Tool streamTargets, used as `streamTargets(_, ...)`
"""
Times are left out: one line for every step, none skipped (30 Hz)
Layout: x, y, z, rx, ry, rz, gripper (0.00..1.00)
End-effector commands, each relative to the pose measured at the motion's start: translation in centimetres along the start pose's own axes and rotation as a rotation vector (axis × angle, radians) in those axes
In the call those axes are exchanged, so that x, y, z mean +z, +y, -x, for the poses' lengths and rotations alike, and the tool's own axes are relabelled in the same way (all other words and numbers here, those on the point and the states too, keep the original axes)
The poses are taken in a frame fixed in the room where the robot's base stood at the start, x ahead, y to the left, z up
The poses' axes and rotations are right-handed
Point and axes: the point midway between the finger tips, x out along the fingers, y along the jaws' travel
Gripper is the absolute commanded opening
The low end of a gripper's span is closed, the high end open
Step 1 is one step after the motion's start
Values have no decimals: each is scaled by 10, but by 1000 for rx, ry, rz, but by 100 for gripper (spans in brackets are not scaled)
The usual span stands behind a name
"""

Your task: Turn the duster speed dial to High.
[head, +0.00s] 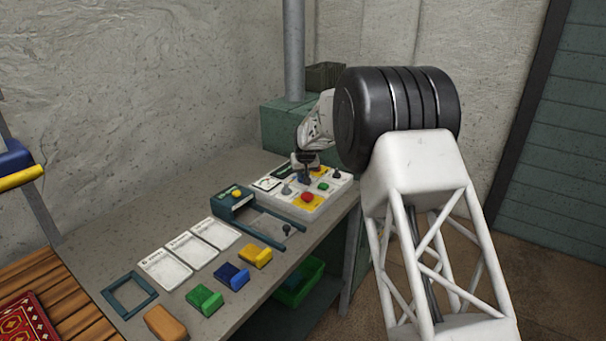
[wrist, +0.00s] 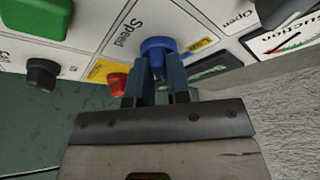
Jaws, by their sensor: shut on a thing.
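The speed dial (wrist: 157,45) is a blue knob beside the printed word "Speed" on the white control panel (wrist: 85,30). My gripper (wrist: 156,72) is shut on this dial, with one blue finger on each side of it. Its pointer position is hard to tell behind the fingers. In the head view my gripper (head: 305,172) is over the control panel (head: 268,183) at the far end of the bench, and it hides the dial there.
A red button (wrist: 118,83), a green button (wrist: 35,15), dark knobs (wrist: 42,74) and a suction gauge (wrist: 290,40) surround the dial. Coloured blocks (head: 233,276), white cards (head: 190,249) and a blue-grey frame (head: 130,295) lie on the nearer bench.

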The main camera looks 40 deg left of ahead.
Motion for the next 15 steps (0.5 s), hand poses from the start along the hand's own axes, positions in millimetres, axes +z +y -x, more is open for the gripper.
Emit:
streamTargets(5,-1,-9,1,-9,-6,0)
streamTargets(5,-1,-9,2,-9,-9,0)
streamTargets(5,-1,-9,3,-9,-11,0)
streamTargets(5,-1,-9,3,-9,-13,0)
streamTargets(5,-1,-9,4,-9,-13,0)
streamTargets(5,-1,-9,4,-9,-14,0)
streamTargets(5,-1,-9,4,-9,-14,0)
streamTargets(5,-1,-9,4,-9,-14,0)
streamTargets(6,-1,-10,4,-9,-14,0)
streamTargets(6,-1,-10,4,-10,-14,0)
streamTargets(6,-1,-10,4,-10,-14,0)
streamTargets(6,-1,-10,4,-10,-14,0)
streamTargets(6,-1,-10,4,-10,-14,0)
streamTargets(6,-1,-10,4,-10,-14,0)
streamTargets(6,-1,-10,4,-10,-14,23)
